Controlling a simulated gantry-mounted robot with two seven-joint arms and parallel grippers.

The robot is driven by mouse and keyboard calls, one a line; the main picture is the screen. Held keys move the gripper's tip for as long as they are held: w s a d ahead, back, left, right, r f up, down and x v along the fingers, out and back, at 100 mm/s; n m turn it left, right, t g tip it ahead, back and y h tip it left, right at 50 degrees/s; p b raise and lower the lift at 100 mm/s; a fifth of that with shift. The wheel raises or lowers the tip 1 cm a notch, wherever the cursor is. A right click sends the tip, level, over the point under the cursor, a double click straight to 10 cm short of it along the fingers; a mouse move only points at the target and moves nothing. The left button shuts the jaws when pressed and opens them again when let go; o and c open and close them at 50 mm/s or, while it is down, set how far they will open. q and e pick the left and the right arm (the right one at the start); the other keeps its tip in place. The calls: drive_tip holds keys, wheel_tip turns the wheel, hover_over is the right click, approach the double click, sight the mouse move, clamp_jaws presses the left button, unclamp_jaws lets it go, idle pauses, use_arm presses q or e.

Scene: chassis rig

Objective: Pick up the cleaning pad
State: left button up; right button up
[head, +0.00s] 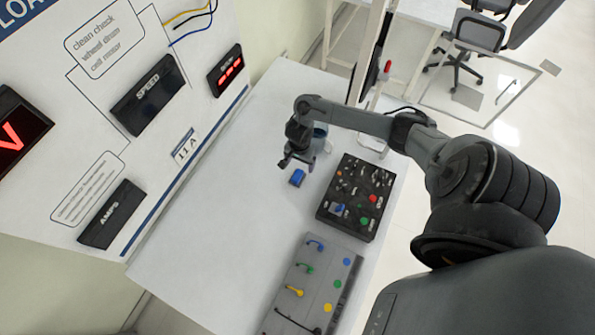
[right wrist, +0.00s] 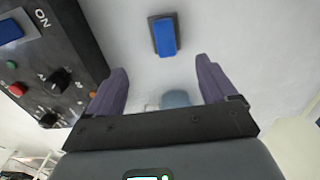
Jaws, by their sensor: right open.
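The cleaning pad looks like a small blue block with a dark edge (head: 297,178). It lies on the white table, just in front of my right gripper (head: 295,162) in the head view. In the right wrist view the pad (right wrist: 165,36) lies ahead of the fingertips, near the top middle. My right gripper (right wrist: 161,76) is open there, with two purple-grey fingers apart and nothing between the tips. The pad is apart from the fingers. My left gripper is in neither view.
A black control box (head: 356,198) with knobs and buttons stands right of the pad; it fills the left of the right wrist view (right wrist: 50,60). A grey board with coloured plugs (head: 317,285) lies nearer. A bluish container (head: 320,133) stands behind the gripper. Table left of the pad is clear.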

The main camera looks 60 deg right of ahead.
sight(298, 175)
drive_tip(key=shift+w+f, duration=0.4)
drive_tip(key=shift+f, duration=0.05)
drive_tip(key=shift+a+f+b, duration=0.15)
drive_tip(key=shift+f+b, duration=0.8)
drive_tip(key=shift+f, duration=1.4)
drive_tip(key=shift+a+f+b, duration=0.1)
drive_tip(key=shift+f+b, duration=0.75)
drive_tip(key=shift+f, duration=1.6)
drive_tip(key=shift+c, duration=1.3)
drive_tip(key=c, duration=1)
drive_tip(key=shift+r, duration=0.1)
